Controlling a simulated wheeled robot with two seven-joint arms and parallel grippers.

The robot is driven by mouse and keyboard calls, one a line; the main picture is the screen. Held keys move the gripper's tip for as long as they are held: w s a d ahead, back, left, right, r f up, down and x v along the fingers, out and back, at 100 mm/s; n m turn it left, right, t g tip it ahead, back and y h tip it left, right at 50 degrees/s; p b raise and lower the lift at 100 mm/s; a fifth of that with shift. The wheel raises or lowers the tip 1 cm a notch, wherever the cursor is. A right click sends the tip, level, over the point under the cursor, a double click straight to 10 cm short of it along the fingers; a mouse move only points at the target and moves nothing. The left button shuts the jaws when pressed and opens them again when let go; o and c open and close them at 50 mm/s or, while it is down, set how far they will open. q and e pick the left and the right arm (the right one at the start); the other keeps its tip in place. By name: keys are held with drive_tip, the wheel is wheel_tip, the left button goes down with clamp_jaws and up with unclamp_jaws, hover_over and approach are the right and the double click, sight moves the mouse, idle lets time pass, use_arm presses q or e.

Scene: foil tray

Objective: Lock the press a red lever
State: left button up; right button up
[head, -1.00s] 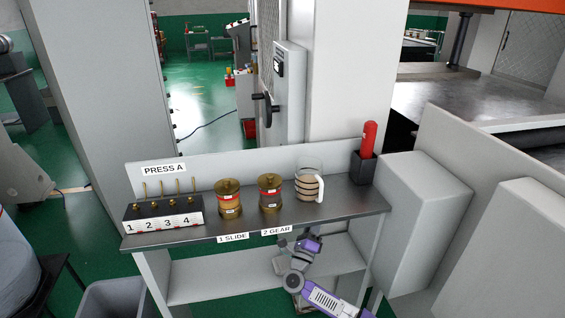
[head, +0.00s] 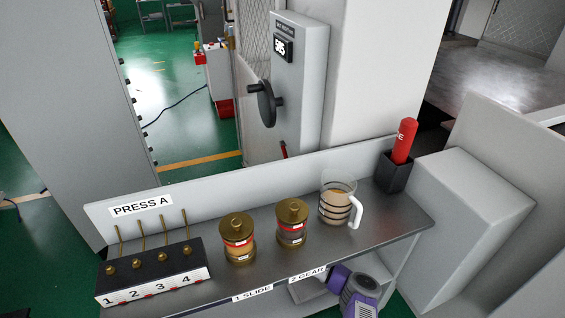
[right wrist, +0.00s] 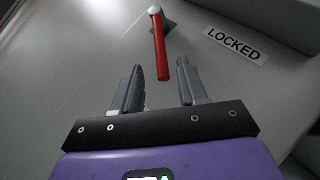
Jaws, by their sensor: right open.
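The red lever (right wrist: 161,45) shows in the right wrist view. It hangs from a grey pivot on a pale grey panel, its handle pointing toward my gripper. A white "LOCKED" label (right wrist: 235,44) is on the panel to the right of the pivot. My right gripper (right wrist: 159,67) is open, with the lever's free end between its two fingertips in the picture; I see no contact. In the head view only purple and grey parts of my right arm show below the bench's front edge; its fingers are hidden. My left gripper is not in view.
The "PRESS A" bench (head: 205,292) carries a numbered valve block (head: 150,270), two brass-lidded jars (head: 238,239) (head: 292,222), a glass jug (head: 337,201) and a red bottle (head: 404,141) in a dark holder. A grey box with a handwheel (head: 267,103) stands behind.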

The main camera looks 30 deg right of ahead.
drive_tip(key=shift+b+x, duration=0.65)
drive_tip(key=shift+x, duration=2.55)
drive_tip(key=shift+s, duration=0.1)
clamp_jaws()
